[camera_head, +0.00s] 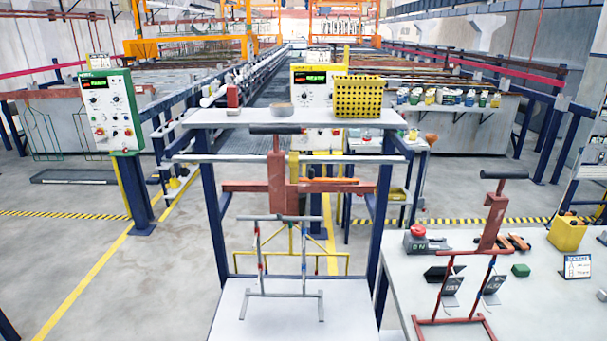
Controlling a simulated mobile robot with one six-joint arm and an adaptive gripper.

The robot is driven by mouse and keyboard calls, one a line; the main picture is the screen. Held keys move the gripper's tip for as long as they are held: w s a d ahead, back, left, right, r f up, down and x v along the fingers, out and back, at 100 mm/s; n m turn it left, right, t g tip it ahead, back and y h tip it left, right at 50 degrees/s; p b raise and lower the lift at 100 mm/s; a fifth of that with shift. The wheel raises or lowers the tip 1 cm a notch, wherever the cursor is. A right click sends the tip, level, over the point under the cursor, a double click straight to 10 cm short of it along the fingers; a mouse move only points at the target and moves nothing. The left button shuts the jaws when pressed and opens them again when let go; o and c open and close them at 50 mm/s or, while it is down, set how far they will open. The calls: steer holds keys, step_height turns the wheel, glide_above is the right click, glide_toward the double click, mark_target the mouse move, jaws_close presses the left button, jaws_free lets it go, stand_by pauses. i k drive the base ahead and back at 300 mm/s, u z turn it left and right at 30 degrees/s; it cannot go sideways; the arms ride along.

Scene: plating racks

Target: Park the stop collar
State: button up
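I cannot pick out the stop collar with certainty. Below that shelf, a red rack piece with a black handle (275,129) hangs at a grey crossbar (350,160). A grey rack frame (285,294) stands upright on the lower white surface (340,315). My gripper does not show in this view.
The right table (400,290) holds a red rack (455,320), a red button box (420,238) and tools. Green-edged control panel (110,110) stands left.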

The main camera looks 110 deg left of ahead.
mark_target(294, 174)
steer(key=u, duration=2.65)
